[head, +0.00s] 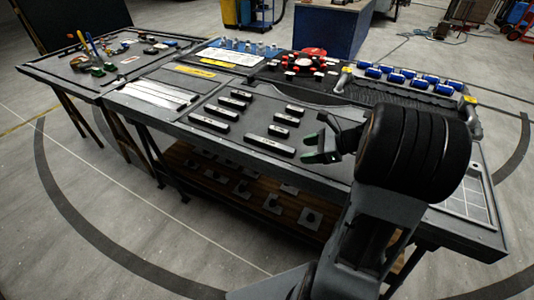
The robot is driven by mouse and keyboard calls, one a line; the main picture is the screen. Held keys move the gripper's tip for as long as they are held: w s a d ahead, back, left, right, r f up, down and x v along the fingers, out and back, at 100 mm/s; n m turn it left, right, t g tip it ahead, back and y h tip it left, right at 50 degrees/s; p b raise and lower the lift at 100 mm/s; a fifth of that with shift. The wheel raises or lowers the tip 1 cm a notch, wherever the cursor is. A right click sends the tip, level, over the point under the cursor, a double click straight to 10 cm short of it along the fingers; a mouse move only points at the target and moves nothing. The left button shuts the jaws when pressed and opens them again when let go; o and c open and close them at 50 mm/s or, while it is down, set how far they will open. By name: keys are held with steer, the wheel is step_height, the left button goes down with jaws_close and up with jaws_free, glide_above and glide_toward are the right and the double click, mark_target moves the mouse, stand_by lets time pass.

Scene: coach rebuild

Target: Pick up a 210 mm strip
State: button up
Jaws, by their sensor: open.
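Several long pale strips (160,94) lie side by side on the left part of the front workbench. Several dark bars with light labels lie in the middle; the nearest and longest-looking bar (268,144) is just left of my gripper. The labels are too small to read, so I cannot tell which piece is 210 mm. My gripper (309,147) is open and empty, with green-tipped fingers pointing left. It appears above the bench, right of the dark bars, and I see no contact. My arm hides part of the bench's right side.
A round fixture with red parts (303,62) and a row of small bottles (236,45) are at the back. A second table (110,80) with tools adjoins left. A light grid tray (466,196) is far right.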

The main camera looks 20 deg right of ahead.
mark_target(281, 146)
steer(key=d+m, duration=0.1)
steer(key=w+d+f+m+t, duration=0.2)
steer(key=d, duration=0.1)
steer(key=shift+d+f+m+b, duration=0.1)
steer(key=shift+m+b, duration=0.25)
steer(key=shift+m, duration=0.05)
steer(key=shift+t, duration=0.4)
steer(key=x, duration=0.5)
steer(key=shift+w, duration=0.25)
steer(key=shift+x, duration=3.45)
steer(key=shift+f, duration=0.15)
steer(key=c, duration=1)
